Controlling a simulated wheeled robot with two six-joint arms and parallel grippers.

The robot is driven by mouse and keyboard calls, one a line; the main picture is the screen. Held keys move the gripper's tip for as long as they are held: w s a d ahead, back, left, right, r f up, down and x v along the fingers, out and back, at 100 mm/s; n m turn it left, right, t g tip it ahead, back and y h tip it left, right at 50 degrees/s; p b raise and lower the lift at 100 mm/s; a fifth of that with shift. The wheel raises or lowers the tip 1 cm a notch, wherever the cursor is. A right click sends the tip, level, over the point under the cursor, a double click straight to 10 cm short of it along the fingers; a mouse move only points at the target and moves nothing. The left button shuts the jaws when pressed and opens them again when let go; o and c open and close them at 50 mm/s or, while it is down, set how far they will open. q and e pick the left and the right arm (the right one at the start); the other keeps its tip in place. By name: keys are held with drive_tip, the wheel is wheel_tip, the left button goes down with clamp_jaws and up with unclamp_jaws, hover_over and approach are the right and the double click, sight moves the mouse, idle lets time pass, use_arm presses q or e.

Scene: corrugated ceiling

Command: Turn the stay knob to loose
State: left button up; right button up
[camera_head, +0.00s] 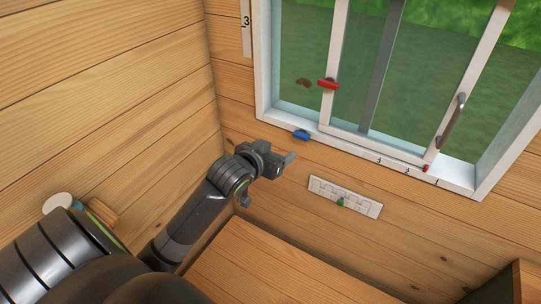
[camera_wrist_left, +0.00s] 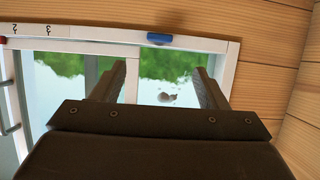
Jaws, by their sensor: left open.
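The window (camera_head: 265,60) has a white frame and a sliding sash. No part is labelled as the stay knob. A blue knob (camera_head: 301,135) sits on the lower frame and also shows in the left wrist view (camera_wrist_left: 159,39). My right gripper is out of view.
A white wall panel (camera_head: 323,187) with a green knob (camera_head: 341,202) is to the right of my left gripper. A grey handle (camera_head: 451,124) is on the sash's right upright. A wooden surface (camera_head: 270,265) lies below. Plank walls meet in a corner at left.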

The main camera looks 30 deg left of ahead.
use_arm(q)
drive_tip(key=shift+v, duration=1.1)
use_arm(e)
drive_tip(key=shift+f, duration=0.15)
use_arm(q)
drive_tip(key=shift+f, duration=0.1)
